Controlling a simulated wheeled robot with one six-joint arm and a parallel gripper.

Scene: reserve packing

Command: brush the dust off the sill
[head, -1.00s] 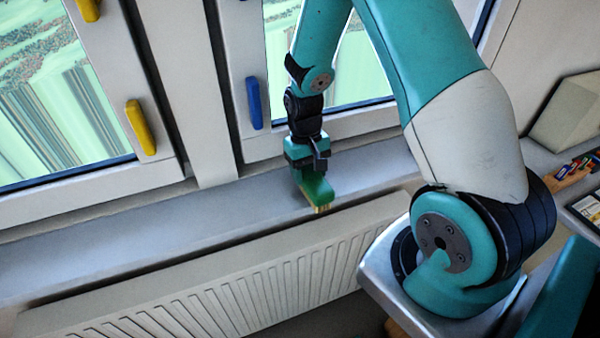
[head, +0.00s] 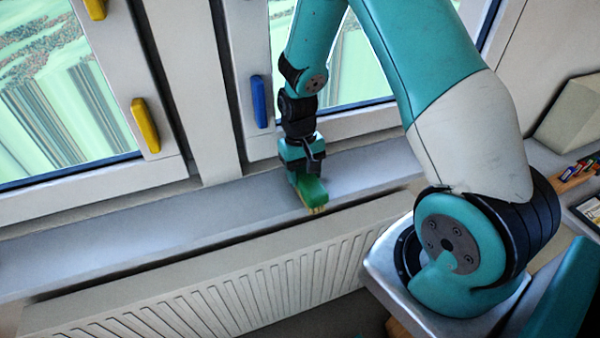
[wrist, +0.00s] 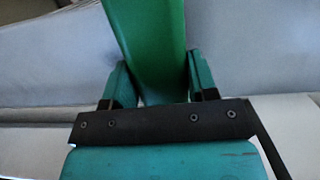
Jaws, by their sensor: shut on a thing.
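A green brush (head: 311,190) with pale yellowish bristles is held at the grey window sill, near its front edge. In the wrist view the brush's green body (wrist: 155,45) sits between the two fingers. My gripper (head: 303,168) is shut on it. The bristles point down by the sill's front edge; I cannot tell whether they touch it. The sill (head: 130,221) runs along under the windows. No distinct dust can be made out on it at this size.
A white ribbed radiator (head: 200,285) stands below the sill. Window frames with yellow handles (head: 145,125) and a blue handle (head: 258,101) rise behind it. A pale block (head: 572,113) and a tray of small coloured things (head: 578,172) are at the right.

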